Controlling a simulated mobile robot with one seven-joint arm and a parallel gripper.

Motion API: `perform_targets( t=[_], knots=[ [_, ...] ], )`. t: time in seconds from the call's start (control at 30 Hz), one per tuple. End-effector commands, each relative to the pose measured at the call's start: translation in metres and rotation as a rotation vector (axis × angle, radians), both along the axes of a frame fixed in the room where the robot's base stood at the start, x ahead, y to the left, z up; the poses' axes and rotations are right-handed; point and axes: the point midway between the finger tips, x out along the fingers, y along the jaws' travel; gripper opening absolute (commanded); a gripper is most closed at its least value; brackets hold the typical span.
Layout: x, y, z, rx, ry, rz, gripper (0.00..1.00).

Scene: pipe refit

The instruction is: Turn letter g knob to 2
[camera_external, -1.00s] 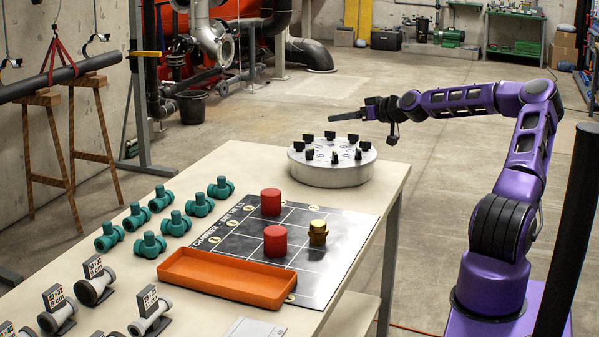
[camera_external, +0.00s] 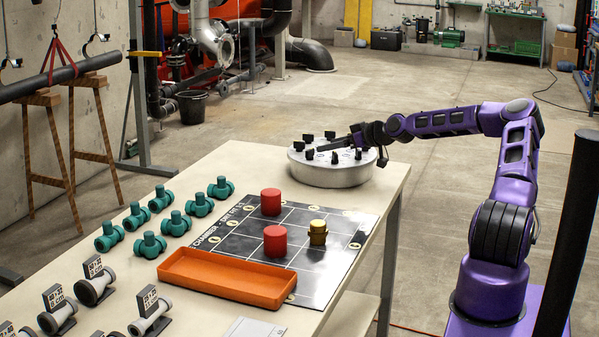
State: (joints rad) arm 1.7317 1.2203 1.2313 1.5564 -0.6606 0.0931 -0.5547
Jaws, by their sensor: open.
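A round silver drum (camera_external: 330,176) stands at the far end of the table, with several black knobs (camera_external: 308,138) on its top. The knob letters and numbers are too small to read, so I cannot tell which knob is g. My gripper (camera_external: 322,147) is low over the drum's top, among the knobs, with its dark fingers pointing left. I cannot tell whether the fingers touch a knob. My gripper is open, and it hides part of the knobs at the back right of the drum.
Several green fittings (camera_external: 200,204) stand at the left.

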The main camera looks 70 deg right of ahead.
Motion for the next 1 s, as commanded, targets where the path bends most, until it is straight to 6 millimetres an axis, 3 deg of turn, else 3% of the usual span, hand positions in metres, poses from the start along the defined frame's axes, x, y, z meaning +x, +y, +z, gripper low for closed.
perform_targets(
  t=[0.2, 0.4, 0.87, 1.0],
  knots=[
    [0.043, -0.010, -0.019, 0.001, -0.001, 0.001, 0.76],
    [0.066, -0.016, -0.028, 0.002, -0.002, 0.000, 0.76],
    [0.075, -0.019, -0.032, 0.001, 0.000, 0.000, 0.76],
    [0.075, -0.019, -0.032, 0.001, 0.000, 0.000, 0.51]
  ],
)
